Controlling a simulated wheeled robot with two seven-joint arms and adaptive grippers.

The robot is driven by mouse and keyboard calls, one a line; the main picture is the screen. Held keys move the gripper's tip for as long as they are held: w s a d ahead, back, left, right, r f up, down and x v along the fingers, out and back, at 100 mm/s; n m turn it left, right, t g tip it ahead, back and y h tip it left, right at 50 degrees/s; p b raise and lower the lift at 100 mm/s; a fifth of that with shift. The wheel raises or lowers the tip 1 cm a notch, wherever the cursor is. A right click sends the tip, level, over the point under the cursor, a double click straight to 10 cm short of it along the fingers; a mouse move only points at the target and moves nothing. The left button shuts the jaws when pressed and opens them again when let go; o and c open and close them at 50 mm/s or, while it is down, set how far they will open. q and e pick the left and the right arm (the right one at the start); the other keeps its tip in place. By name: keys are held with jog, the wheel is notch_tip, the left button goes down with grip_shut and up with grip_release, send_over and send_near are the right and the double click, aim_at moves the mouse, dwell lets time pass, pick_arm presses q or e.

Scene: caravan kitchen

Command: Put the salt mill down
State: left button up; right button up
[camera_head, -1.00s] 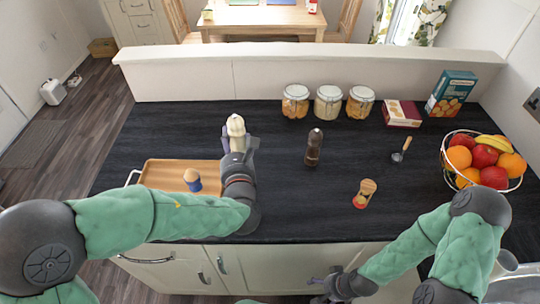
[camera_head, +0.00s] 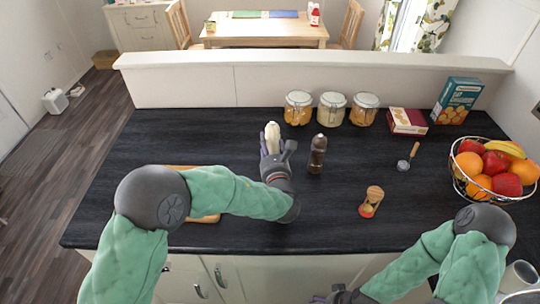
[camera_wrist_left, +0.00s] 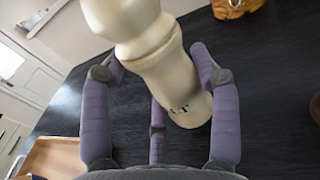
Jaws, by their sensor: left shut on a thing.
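The cream salt mill (camera_head: 272,135) is in my left gripper (camera_head: 277,152), over the dark worktop, just left of the dark pepper mill (camera_head: 317,154). In the left wrist view the salt mill (camera_wrist_left: 168,72) stands between the purple fingers (camera_wrist_left: 160,95), with part of its dark lettering showing near its base. Whether its base touches the worktop I cannot tell. My right gripper (camera_head: 340,296) is low at the bottom edge, partly cut off, away from the mill; its fingers are unclear.
The wooden tray (camera_head: 207,219) is mostly hidden behind my left arm. Several jars (camera_head: 332,109) line the back. The worktop (camera_head: 225,130) left of the salt mill is clear.

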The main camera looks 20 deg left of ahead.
pick_arm(q)
jog(key=shift+w+d+f+b, duration=0.15)
jog(key=shift+f+b, duration=0.6)
jog(key=shift+f, duration=0.95)
jog(key=shift+f, duration=0.15)
jog(key=o, duration=0.7)
jog(key=shift+f, duration=0.1)
jog(key=o, duration=0.4)
